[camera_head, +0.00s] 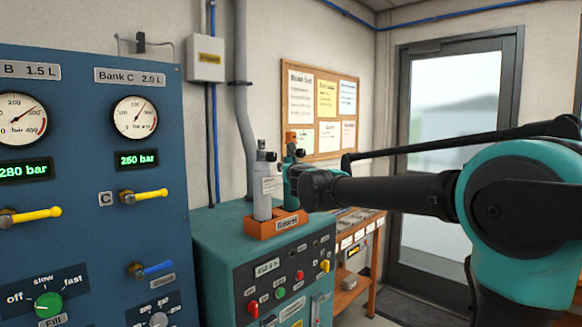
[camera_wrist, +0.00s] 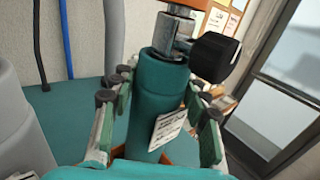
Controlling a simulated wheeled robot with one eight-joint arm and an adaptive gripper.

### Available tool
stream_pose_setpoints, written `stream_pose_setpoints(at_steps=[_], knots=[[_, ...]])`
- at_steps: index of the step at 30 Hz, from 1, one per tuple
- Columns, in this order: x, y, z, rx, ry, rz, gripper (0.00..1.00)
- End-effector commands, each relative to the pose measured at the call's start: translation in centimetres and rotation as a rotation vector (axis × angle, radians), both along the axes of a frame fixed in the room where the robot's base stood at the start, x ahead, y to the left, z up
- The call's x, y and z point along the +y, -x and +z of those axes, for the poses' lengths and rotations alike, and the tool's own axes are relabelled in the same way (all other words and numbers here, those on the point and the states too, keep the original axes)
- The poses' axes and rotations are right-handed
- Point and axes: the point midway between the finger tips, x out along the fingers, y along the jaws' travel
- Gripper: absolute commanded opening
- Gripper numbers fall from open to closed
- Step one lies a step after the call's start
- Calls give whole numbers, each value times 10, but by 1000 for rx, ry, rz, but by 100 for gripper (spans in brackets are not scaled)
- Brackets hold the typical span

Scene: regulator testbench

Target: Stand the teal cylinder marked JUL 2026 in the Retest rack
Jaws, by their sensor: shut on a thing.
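The teal cylinder (camera_wrist: 150,105) is between the fingers of my gripper (camera_wrist: 160,112) in the wrist view, with a metal valve and black knob on top. A white tag (camera_wrist: 168,126) hangs on it; its print is too small to read. The cylinder looks upright. In the head view my gripper (camera_head: 301,186) is at the orange Retest rack (camera_head: 277,228) and hides most of the cylinder. Some orange of the rack shows by the cylinder's lower end in the wrist view. Whether its base rests in the rack is hidden.
A grey cylinder (camera_head: 263,196) stands in the rack's left part, close beside the teal one. The rack sits on a teal machine (camera_head: 220,225) with buttons on its front. A blue gauge panel (camera_head: 90,165) stands to the left. A wooden bench (camera_head: 352,285) is behind right.

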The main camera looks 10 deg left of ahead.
Motion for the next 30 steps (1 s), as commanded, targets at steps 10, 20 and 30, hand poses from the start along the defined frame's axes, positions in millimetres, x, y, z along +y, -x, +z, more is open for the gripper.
stream_pose_setpoints(at_steps=[10,20,30], knots=[[0,0,0,0,0,0,70],[-1,6,-1,0,0,1,70],[-14,60,-1,0,0,2,70]])
